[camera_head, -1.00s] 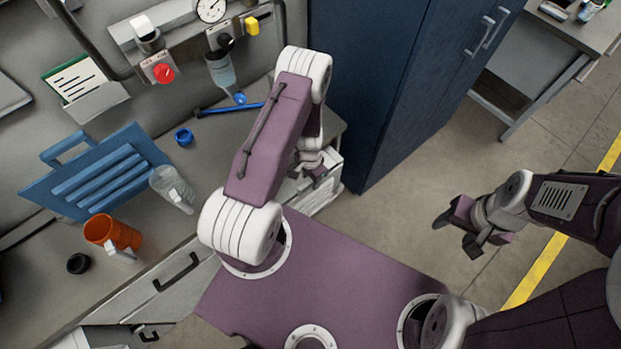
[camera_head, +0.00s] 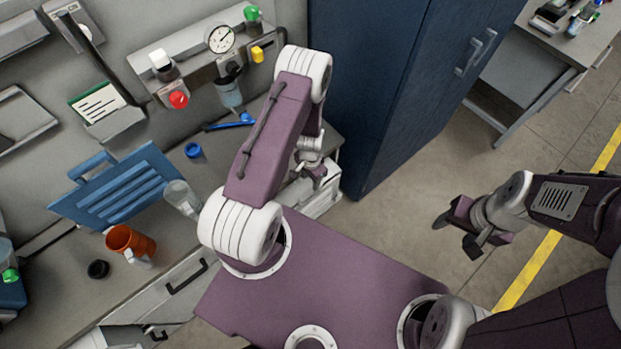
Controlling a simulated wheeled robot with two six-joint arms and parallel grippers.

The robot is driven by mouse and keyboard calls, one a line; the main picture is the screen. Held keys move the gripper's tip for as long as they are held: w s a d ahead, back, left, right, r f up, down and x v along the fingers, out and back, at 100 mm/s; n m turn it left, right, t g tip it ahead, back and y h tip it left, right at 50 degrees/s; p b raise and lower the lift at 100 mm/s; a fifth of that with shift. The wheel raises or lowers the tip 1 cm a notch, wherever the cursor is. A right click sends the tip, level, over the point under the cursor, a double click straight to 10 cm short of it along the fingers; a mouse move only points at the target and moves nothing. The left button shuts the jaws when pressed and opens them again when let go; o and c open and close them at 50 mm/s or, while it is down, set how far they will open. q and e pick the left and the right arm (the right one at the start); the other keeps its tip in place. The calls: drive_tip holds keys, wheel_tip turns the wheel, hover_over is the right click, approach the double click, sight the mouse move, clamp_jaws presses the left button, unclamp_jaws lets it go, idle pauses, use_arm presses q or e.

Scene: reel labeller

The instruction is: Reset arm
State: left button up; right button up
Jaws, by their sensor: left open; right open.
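My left arm rises from my purple base and bends over at the top. Its gripper (camera_head: 319,178) hangs behind the arm near a white drawer unit at the bench's right end, open and partly hidden by the arm. No object shows between its fingers. My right gripper (camera_head: 453,228) is at the right over bare floor, open and empty, with its fingers pointing left. Neither gripper appears to touch anything.
The bench at the left carries a blue rack (camera_head: 118,190), a clear cup (camera_head: 181,197), an orange mug (camera_head: 128,241) and a blue cap (camera_head: 193,150). A tall blue cabinet (camera_head: 400,90) stands behind my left arm.

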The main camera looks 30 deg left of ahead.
idle(0.4)
use_arm(q)
drive_tip(key=shift+w+f+b, duration=0.15)
drive_tip(key=shift+f+b, duration=0.1)
drive_tip(key=shift+b, duration=0.1)
drive_tip(key=w+d+r+t+b, duration=0.1)
drive_tip(key=w+r+t+b, duration=0.25)
drive_tip(key=w+r, duration=0.55)
wheel_tip(320, 180, up, 7)
drive_tip(key=d+b, duration=0.3)
drive_tip(key=b, duration=0.1)
drive_tip(key=s+r+n+g+b, duration=0.1)
drive_tip(key=s+n, duration=0.3)
drive_tip(key=s, duration=1.3)
drive_tip(key=shift+s+d+r+n+g, duration=0.35)
drive_tip(key=shift+d+r+n+g, duration=0.1)
drive_tip(key=shift+r+g, duration=0.25)
